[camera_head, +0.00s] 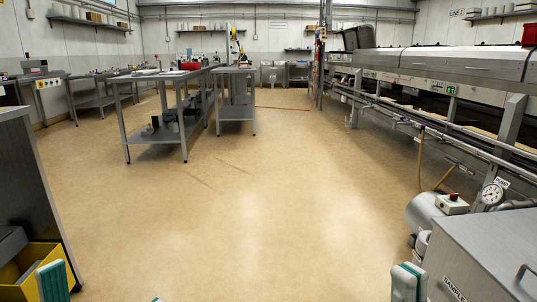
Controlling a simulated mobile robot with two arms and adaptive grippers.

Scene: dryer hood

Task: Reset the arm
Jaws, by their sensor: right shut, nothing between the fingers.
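My right gripper (408,282) shows only in part at the bottom edge, as a white and teal piece left of the steel cabinet. It is shut and holds nothing. At the bottom left, a teal and white part that looks like my left arm or gripper (52,282) overlaps the yellow bin. Whether its fingers are open or shut is not visible. Most of both arms is below the picture.
A steel cabinet (485,250) stands close at bottom right, beside a gauge (492,194). The long dryer machine (440,75) lines the right side. A yellow bin (25,270) is at bottom left. Worktables (165,77) stand farther back. The middle floor (250,190) is clear.

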